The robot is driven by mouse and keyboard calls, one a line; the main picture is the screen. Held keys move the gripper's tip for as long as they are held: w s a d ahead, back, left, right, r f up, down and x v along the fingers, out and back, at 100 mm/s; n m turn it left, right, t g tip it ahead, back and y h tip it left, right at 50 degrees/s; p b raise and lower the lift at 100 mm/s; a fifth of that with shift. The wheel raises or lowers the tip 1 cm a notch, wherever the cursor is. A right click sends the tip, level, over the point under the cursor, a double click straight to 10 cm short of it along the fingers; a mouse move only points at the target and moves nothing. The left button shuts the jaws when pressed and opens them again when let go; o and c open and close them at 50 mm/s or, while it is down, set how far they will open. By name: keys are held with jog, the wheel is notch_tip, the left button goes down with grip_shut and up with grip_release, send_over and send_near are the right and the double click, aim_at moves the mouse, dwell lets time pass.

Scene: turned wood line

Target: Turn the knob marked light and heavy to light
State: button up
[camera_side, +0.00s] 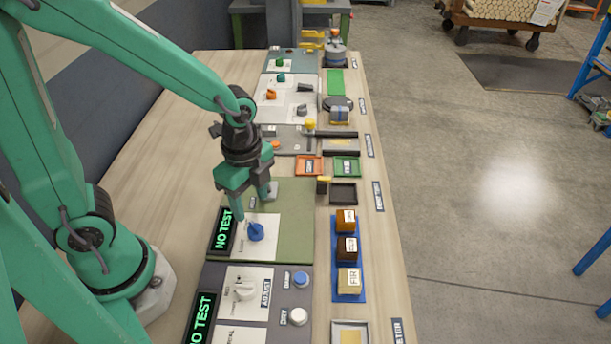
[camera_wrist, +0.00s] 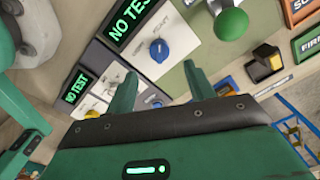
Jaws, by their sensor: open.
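A blue knob (camera_side: 256,232) stands on a white plate on the green panel (camera_side: 292,215). The plate's lettering is too small to read surely, so I cannot confirm light and heavy or the knob's setting. In the wrist view the blue knob (camera_wrist: 159,50) shows beyond my fingertips, roughly between them in the picture. My gripper (camera_side: 248,207) is open above the green panel, close to the knob, with nothing between its fingers. The fingers also show in the wrist view (camera_wrist: 160,72). A display (camera_side: 223,231) beside the plate reads NO TEST.
A green ball-topped control (camera_wrist: 231,24) stands near the blue knob. A neighbouring grey panel has a white knob (camera_side: 244,290), a blue button (camera_side: 300,279) and a white button (camera_side: 298,316). A blue tray (camera_side: 334,264) with labelled blocks lies to the right.

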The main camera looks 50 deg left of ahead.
aim_at(255, 225)
jog(key=shift+f, duration=0.2)
jog(key=shift+f, duration=3.85)
jog(key=c, duration=1)
